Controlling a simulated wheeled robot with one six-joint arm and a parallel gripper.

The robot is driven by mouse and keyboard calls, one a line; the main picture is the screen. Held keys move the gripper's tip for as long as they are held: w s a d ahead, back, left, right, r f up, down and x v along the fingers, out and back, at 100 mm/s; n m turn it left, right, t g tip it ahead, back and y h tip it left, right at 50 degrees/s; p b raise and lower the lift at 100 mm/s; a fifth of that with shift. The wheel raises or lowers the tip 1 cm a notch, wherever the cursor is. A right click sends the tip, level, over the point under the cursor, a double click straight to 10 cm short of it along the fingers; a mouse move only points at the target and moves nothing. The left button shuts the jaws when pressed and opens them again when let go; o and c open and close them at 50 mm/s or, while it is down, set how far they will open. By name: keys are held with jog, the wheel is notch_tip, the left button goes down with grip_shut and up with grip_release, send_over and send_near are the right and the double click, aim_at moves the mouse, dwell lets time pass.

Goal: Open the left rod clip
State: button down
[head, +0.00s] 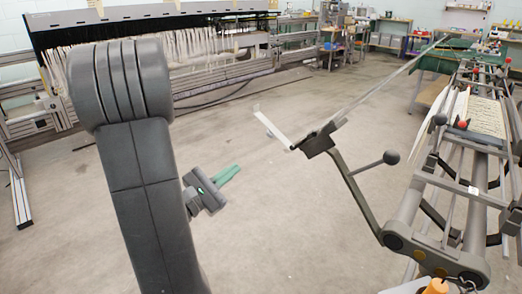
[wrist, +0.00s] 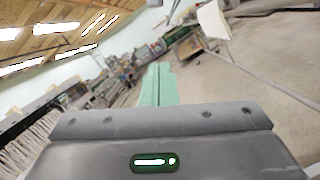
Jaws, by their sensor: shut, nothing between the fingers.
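My gripper (head: 234,169) hangs in the air left of centre in the head view. Its green fingers are together and empty, pointing up and to the right. They also show in the wrist view (wrist: 162,75). A dark clip-like bracket (head: 318,142) sits at the end of a grey arm, to the right of my gripper and apart from it; I take it to be the left rod clip. A pale flat strip (head: 273,128) sticks out to its upper left. Whether the clip is open or closed is too small to tell.
A long thin rod (head: 388,80) runs from the bracket toward the far table (head: 447,58). A lever with a round knob (head: 391,157) juts out beside the grey support arm (head: 350,180). A frame with pale threads (head: 484,115) stands right. A loom (head: 150,50) stands behind; the floor between is clear.

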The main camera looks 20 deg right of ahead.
aim_at(272, 132)
jog(key=w+d+r+p, duration=0.1)
jog(key=d+r, duration=0.4)
jog(key=d, duration=0.4)
jog(key=shift+r, duration=0.2)
jog(key=shift+w, duration=0.15)
jog(key=shift+r+m+g+b, duration=0.6)
jog(key=shift+r+m+b, duration=0.5)
jog(key=shift+m, duration=0.4)
jog(key=shift+w+f, duration=0.1)
jog(key=shift+f, duration=0.1)
